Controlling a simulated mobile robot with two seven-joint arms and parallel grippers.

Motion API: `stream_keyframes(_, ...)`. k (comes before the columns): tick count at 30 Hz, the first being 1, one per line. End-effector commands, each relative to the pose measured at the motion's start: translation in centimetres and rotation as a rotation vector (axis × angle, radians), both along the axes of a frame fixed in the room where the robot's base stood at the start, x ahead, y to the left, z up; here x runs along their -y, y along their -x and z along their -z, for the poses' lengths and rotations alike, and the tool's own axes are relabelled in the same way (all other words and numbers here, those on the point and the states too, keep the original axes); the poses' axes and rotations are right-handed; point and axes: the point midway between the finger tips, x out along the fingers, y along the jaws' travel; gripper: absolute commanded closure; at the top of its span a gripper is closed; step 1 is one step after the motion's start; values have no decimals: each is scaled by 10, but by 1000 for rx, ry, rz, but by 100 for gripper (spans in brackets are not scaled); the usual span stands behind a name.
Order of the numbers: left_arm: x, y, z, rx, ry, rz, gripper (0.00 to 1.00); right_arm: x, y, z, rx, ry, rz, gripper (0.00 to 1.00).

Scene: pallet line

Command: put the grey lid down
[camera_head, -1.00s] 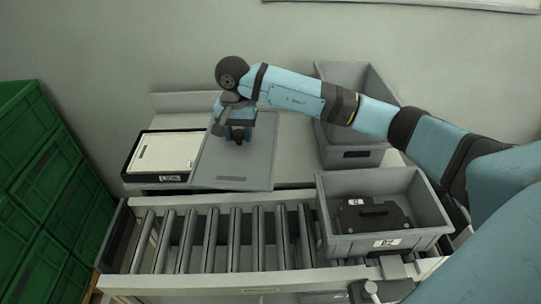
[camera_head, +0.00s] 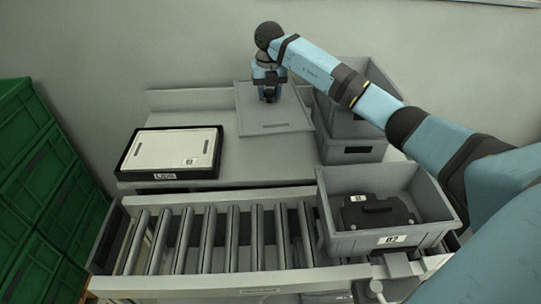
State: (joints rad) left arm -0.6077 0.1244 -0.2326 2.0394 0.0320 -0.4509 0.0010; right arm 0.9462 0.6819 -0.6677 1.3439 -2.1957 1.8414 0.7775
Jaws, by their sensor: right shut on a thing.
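The grey lid (camera_head: 272,118) is a flat panel with a dark slot near its front edge. It is at the back of the grey table (camera_head: 225,178), to the right of the black-framed tray. My right gripper (camera_head: 269,97) is shut on the lid near its back edge, and its fingertips are partly hidden by the wrist. Whether the lid touches the table I cannot tell. My left gripper is not in view.
A black tray (camera_head: 133,161) with a white top sits on the table's left. Grey crates (camera_head: 352,148) are stacked right of the lid. A grey crate (camera_head: 390,240) holding a black case (camera_head: 376,213) stands on the roller conveyor (camera_head: 215,240). Green crates (camera_head: 35,165) stand at left.

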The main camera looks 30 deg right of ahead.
Motion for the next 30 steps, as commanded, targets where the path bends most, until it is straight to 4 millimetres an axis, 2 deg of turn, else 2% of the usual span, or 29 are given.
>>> stream_keyframes(4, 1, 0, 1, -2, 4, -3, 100, 5, -1, 5, 0, 0, 103, 88)
stream_keyframes(7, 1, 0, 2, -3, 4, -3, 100, 6, -1, 22, -3, 0, 117, 88)
stream_keyframes(18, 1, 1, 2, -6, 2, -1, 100, 5, -1, 119, -3, -1, 114, 88)
stream_keyframes(21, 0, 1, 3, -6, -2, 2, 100, 5, -1, 139, -2, -1, 115, 88)
stream_keyframes(30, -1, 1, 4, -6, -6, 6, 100, 6, -1, 166, 0, 0, 113, 88)
